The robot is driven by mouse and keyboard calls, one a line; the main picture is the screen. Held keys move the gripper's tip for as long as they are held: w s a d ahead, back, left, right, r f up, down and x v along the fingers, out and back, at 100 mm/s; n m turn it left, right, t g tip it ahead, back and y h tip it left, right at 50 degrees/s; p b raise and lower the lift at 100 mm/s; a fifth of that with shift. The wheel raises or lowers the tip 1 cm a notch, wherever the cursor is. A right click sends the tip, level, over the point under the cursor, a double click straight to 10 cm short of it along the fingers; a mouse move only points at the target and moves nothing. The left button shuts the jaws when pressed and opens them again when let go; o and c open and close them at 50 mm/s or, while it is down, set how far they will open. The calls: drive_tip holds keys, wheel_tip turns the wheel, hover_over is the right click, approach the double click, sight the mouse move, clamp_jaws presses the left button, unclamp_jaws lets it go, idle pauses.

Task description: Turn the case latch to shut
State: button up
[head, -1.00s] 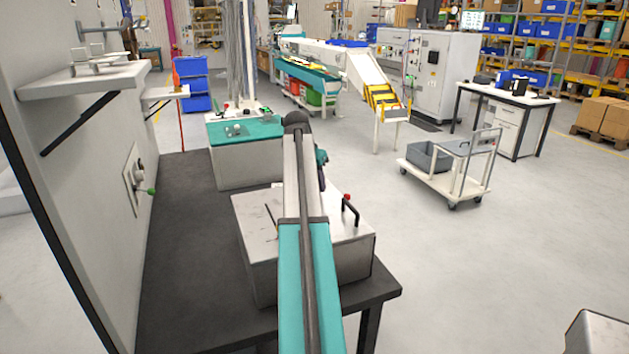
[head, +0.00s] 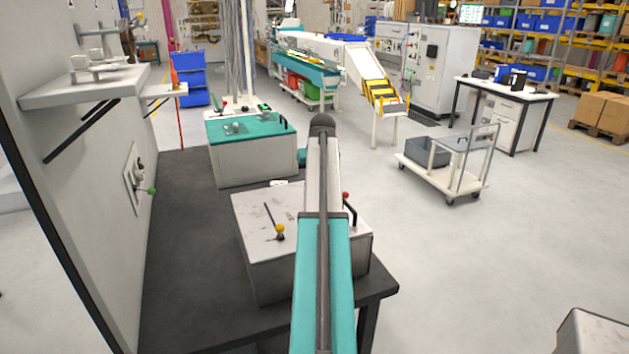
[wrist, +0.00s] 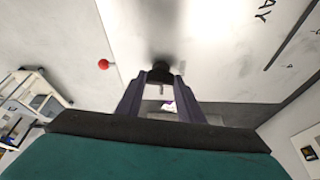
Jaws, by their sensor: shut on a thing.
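A white case (head: 254,206) stands on the dark table in the head view. The case top also fills much of the wrist view, with part of a printed word. My gripper (wrist: 160,82) is shut on a small dark knob (wrist: 160,70) over the pale surface in the wrist view. I cannot tell if this knob is the latch. A red ball (wrist: 104,64) is to its left. My arm hides the gripper's fingers in the head view.
A teal-topped case (head: 225,167) stands behind on the dark table (head: 180,280). A wall panel with a green-tipped lever (head: 151,191) and a shelf (head: 85,85) is at left. A trolley (head: 440,178) stands right, on open floor.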

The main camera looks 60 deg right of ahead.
drive_tip(key=shift+n, duration=0.8)
drive_tip(key=shift+t, duration=0.3)
drive_tip(key=o, duration=1.1)
drive_tip(key=shift+c, duration=0.2)
drive_tip(key=shift+s+r, duration=0.1)
drive_tip(key=shift+r, duration=0.05)
drive_tip(key=b+v, duration=0.2)
drive_tip(key=v, duration=1.1)
drive_tip(key=shift+d+r, duration=0.25)
drive_tip(key=shift+r, duration=0.1)
